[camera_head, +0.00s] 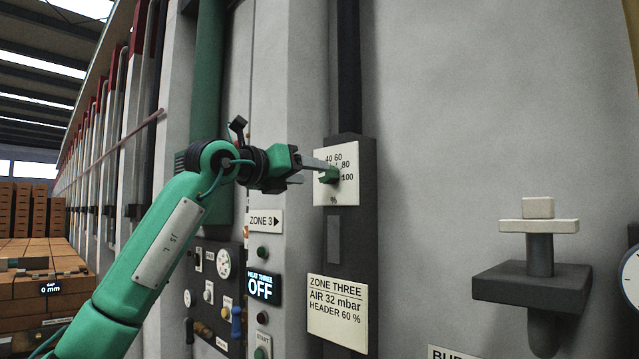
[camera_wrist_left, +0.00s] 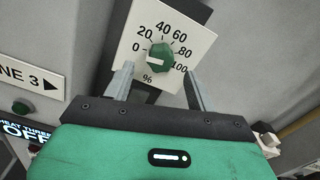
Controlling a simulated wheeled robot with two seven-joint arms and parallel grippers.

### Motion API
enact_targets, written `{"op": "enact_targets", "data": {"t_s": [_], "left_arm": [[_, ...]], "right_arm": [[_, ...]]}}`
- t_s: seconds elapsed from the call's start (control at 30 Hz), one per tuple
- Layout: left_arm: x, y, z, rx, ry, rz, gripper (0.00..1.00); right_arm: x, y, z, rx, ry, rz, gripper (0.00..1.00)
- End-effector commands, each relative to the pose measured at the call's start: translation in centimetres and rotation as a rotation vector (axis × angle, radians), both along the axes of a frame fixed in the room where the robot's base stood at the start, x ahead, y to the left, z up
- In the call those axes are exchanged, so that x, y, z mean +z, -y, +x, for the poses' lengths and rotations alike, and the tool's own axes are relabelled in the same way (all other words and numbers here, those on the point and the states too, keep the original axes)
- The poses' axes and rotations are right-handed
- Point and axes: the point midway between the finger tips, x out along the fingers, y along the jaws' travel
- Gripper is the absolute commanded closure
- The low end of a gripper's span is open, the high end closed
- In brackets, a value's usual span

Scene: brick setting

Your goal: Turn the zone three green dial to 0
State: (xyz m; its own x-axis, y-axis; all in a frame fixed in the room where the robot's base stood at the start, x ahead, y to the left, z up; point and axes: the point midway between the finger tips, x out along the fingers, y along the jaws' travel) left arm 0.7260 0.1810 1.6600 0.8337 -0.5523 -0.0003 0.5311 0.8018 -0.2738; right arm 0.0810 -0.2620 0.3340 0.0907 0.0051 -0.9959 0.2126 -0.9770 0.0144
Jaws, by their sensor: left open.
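The zone three green dial (camera_head: 330,175) sits on a white scale plate (camera_head: 347,192) marked up to 100, on a dark upright panel. In the left wrist view the dial (camera_wrist_left: 160,56) has a white mark on its lower left part, toward the 0 side of the scale plate (camera_wrist_left: 187,30). My left gripper (camera_head: 313,170) is open at the dial. In the wrist view its two fingers (camera_wrist_left: 158,72) stand on either side of the dial, with gaps showing. How deep the fingertips reach is unclear. My right gripper is not in view.
Below are a ZONE 3 sign (camera_head: 265,221), a display reading OFF (camera_head: 262,287) and a ZONE THREE sign (camera_head: 337,314). A dark bracket with pale blocks (camera_head: 531,282) juts out at the right. The grey wall between is clear. Bricks (camera_head: 30,250) are stacked far left.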

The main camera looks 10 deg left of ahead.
Motion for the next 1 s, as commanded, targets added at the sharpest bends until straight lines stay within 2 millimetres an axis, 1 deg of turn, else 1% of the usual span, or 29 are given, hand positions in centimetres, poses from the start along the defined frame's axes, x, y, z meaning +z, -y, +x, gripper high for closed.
{"op": "enact_targets", "data": {"t_s": [0.03, 0.13, 0.17, 0.23, 0.4, 0.6, 1.0], "left_arm": [[-0.4, -0.8, -1.1, 0.002, 0.005, 0.001, 0.43], [-0.4, -2.1, -3.0, 0.003, 0.004, 0.001, 0.43], [-0.4, -2.4, -3.6, 0.002, 0.002, 0.001, 0.43], [-0.3, -3.2, -4.7, 0.002, 0.003, 0.0, 0.43], [-0.1, -4.4, -6.6, 0.001, 0.002, -0.001, 0.43], [0.0, -4.8, -7.3, 0.0, -0.001, 0.001, 0.43], [0.0, -4.8, -7.3, 0.0, -0.001, -0.001, 0.43]], "right_arm": [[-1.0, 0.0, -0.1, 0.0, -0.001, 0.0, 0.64], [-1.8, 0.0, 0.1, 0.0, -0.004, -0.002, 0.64], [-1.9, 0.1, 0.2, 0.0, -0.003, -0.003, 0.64], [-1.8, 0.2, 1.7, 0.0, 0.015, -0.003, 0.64], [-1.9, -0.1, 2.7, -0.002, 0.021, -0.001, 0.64], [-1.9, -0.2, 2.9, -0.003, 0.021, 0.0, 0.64], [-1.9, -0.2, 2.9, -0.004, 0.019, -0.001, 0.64]]}}
